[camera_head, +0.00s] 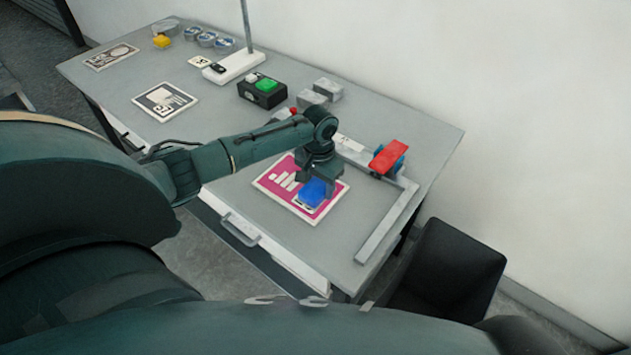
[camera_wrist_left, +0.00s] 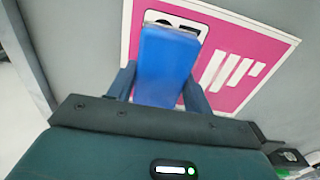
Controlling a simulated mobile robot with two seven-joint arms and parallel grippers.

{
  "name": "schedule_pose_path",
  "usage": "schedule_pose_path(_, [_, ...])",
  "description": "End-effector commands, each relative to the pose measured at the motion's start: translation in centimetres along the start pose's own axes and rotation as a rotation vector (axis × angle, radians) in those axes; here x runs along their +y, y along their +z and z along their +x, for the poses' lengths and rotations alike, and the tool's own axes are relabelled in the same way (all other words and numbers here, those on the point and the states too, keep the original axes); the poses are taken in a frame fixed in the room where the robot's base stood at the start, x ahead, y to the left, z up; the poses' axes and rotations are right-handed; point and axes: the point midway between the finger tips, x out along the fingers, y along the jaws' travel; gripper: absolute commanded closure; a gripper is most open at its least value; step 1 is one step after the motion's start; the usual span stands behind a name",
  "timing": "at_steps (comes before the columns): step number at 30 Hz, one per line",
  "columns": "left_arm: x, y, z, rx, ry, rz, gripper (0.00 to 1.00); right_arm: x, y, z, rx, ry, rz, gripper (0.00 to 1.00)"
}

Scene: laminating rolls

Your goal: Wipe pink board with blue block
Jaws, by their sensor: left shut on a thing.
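The pink board (camera_head: 275,181) lies flat on the grey table, with a white border and white bar marks; it also fills the upper part of the left wrist view (camera_wrist_left: 235,40). The blue block (camera_head: 312,191) is at the board's near right part, over a white patch with dark print. My left gripper (camera_head: 318,182) is shut on the blue block, with a finger on each side of it in the left wrist view (camera_wrist_left: 165,70). The block's underside is hidden, so I cannot tell whether it touches the board. My right gripper is not in view.
A metal L-shaped frame (camera_head: 385,225) lies right of the board, with a red-topped blue item (camera_head: 390,156) at its corner. Behind stand a black box with a green button (camera_head: 263,90) and grey blocks (camera_head: 327,90).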

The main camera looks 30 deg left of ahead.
Motion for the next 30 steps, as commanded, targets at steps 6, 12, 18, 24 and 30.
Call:
schedule_pose_path(6, [0.1, 0.2, -0.5, -0.005, 0.002, 0.002, 0.68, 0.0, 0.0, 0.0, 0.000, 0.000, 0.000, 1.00])
schedule_pose_path(12, [-0.1, 0.1, -2.7, -0.002, 0.000, 0.002, 0.68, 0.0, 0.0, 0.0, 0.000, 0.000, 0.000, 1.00])
schedule_pose_path(18, [-0.1, 0.0, -4.8, 0.000, 0.000, 0.001, 0.68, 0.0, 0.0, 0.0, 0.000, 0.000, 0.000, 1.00])
schedule_pose_path(24, [-0.1, 0.0, -6.0, -0.001, -0.001, 0.001, 0.68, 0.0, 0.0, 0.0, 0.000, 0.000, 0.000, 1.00])
schedule_pose_path(30, [-0.1, 0.0, -6.0, -0.001, -0.001, 0.000, 0.68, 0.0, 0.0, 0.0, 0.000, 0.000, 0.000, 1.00])
